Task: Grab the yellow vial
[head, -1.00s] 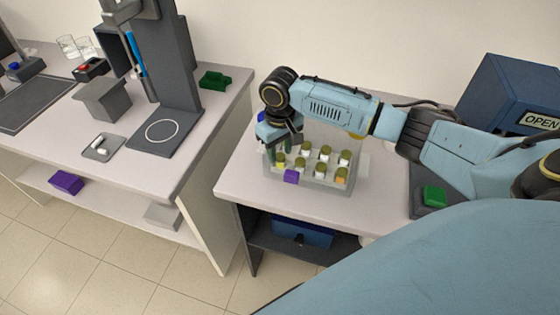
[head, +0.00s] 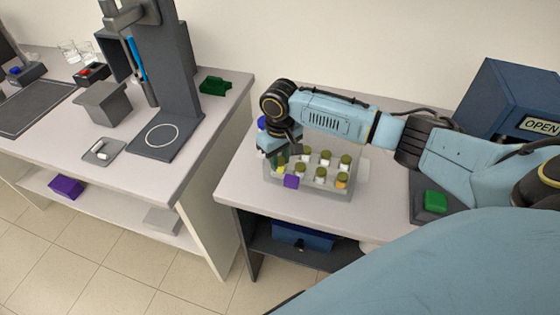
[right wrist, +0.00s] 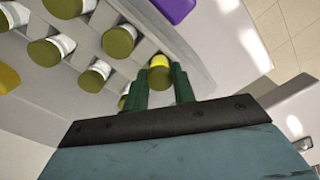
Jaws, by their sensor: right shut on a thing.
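The yellow vial (right wrist: 159,63) sits at the corner of the grey rack, with its olive cap and yellow body between my right gripper's green fingers in the right wrist view. My right gripper (right wrist: 160,85) is shut on it. In the head view my right gripper (head: 281,157) points down at the left end of the rack (head: 325,196), and a bit of yellow shows below it. I cannot tell whether the vial is lifted from its slot. My left gripper is not in view.
Several other olive-capped vials, mostly white, stand close by in the rack. A purple block (head: 291,181) is at the rack's front. A green block (head: 435,201) and a blue box marked OPEN (head: 505,95) are to the right. Table space in front of the rack is clear.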

